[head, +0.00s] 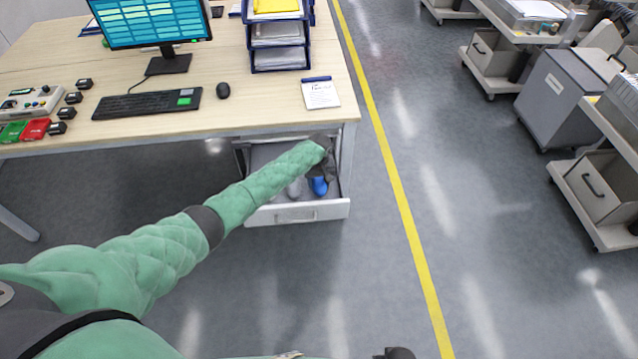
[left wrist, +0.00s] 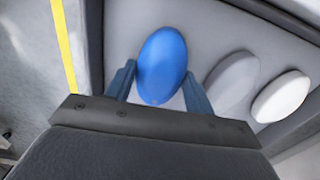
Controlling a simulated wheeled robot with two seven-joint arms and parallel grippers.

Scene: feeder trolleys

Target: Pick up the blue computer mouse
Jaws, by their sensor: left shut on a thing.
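The blue computer mouse (head: 318,187) is in an open drawer (head: 297,213) under the right end of the desk. It shows as a smooth blue oval in the left wrist view (left wrist: 162,60). My left gripper (head: 322,176) reaches down into the drawer and is shut on the blue mouse, one finger on each side. My right gripper's fingers do not show.
A grey mouse (left wrist: 232,80) and a white mouse (left wrist: 281,96) lie beside the blue one. The desk (head: 240,115) above holds a keyboard (head: 148,103), a black mouse (head: 223,90) and paper trays (head: 279,57). Trolleys (head: 565,95) stand at right, past a yellow floor line (head: 398,190).

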